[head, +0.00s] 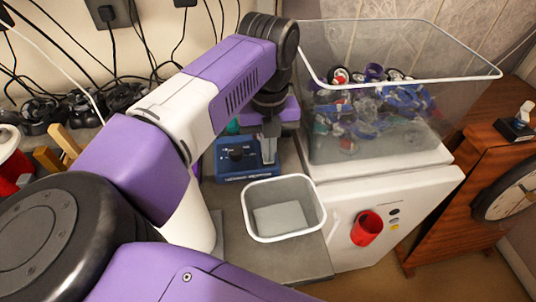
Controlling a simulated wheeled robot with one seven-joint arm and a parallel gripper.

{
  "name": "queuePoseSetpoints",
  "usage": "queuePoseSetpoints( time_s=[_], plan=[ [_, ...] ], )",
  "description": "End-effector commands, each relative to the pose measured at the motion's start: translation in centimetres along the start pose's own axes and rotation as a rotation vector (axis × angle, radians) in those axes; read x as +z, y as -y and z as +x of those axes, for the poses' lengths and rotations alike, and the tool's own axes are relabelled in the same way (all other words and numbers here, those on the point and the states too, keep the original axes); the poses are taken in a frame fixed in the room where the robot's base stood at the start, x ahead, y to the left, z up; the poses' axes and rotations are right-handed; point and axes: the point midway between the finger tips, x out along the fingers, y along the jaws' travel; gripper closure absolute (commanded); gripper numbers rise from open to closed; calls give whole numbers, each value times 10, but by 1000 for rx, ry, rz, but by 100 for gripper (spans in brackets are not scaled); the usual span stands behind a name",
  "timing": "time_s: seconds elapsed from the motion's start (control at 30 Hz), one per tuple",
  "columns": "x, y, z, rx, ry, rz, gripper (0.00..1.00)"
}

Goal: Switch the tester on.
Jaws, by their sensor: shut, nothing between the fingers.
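A blue box that looks like the tester (247,178) stands on the grey top, behind the bin. A dark round knob (236,155) shows on its upper face, left of my gripper. My gripper (268,158) points down over the right part of the box, shut and empty. I cannot tell if its fingertips touch the box. My gripper and arm hide the box's right and back parts. The state of any switch there cannot be made out.
An empty grey bin (247,201) with a white rim stands in front of the box. A large clear tub (470,72) of mixed parts stands on a white cabinet (400,185) at right. Cables hang at the back left.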

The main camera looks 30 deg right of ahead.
Motion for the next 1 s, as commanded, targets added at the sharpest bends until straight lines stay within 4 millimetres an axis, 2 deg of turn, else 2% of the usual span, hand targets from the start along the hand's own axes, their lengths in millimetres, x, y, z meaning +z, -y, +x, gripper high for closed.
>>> queuePoseSetpoints(
  time_s=[0.17, 1.0],
  plan=[
    [0, 0, -6, 1, 1, 0, 100],
    [0, 0, -66, 1, 0, 0, 100]
  ],
)
